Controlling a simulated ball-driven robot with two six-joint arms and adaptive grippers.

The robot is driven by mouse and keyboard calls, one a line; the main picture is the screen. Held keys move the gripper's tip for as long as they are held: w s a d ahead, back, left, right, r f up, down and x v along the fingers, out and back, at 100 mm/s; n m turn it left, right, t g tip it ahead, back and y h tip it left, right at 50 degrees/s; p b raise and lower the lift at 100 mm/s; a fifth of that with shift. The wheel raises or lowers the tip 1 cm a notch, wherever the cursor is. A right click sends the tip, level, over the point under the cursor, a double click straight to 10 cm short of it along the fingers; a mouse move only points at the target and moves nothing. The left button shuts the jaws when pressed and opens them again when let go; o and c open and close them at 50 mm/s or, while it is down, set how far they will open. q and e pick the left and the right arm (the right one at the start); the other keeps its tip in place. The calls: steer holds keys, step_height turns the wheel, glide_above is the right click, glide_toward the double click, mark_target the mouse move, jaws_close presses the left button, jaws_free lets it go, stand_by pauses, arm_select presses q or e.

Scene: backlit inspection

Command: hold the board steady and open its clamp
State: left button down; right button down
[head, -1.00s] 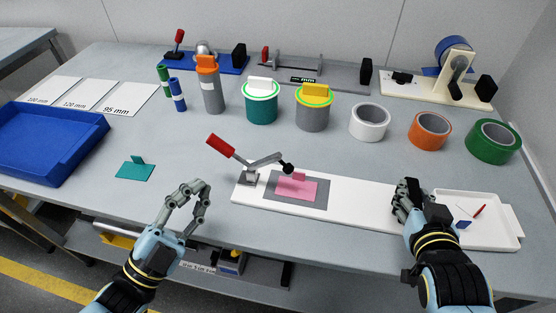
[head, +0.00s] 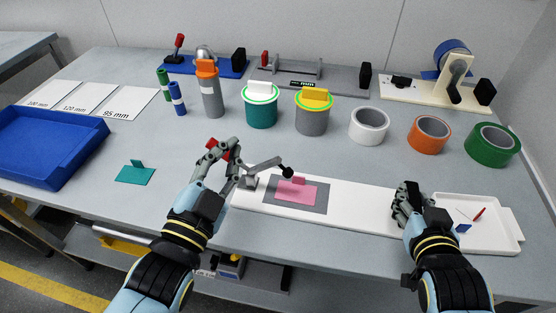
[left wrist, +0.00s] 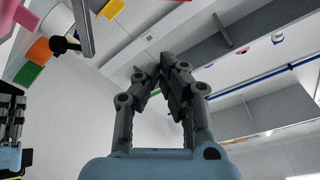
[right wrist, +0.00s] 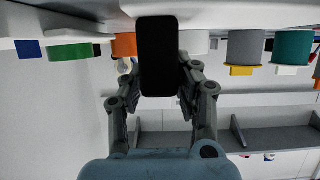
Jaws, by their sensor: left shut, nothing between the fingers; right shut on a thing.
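The white board (head: 355,204) lies on the table and carries a toggle clamp (head: 262,165). The clamp's arm ends in a black tip over a pink piece (head: 298,193) on a grey pad. Its red handle (head: 213,144) is partly hidden by my left gripper (head: 226,150), whose fingers are at the handle, shut with nothing between them. In the left wrist view, its fingertips (left wrist: 163,72) meet and are empty. My right gripper (head: 408,196) is at the board's right end. In the right wrist view it is shut on a black block (right wrist: 158,57) under the white surface.
A white tray (head: 506,236) with small items adjoins the board's right end. A teal piece (head: 135,174) and blue tray (head: 45,145) are at left. Canisters and tape rolls (head: 369,126) stand behind. The table between them and the board is clear.

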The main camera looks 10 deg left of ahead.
steer(key=shift+f, duration=0.1)
arm_select(q)
steer(key=shift+w+a+f, duration=0.35)
steer(key=shift+w+f, duration=0.1)
steer(key=shift+w, duration=0.2)
steer(key=shift+w+a+f, duration=0.35)
steer(key=shift+w+f, duration=0.05)
steer(key=shift+w, duration=0.25)
steer(key=shift+w+a+f, duration=0.35)
steer(key=shift+w+f, duration=0.1)
steer(key=shift+w, duration=0.2)
steer(key=shift+a+f+n, duration=0.4)
steer(key=shift+a+f, duration=0.05)
steer(key=shift+a, duration=0.2)
steer(key=shift+a+f+n, duration=0.4)
steer(key=shift+a+f, duration=0.05)
steer(key=shift+a, duration=0.15)
steer(key=shift+r, duration=0.1)
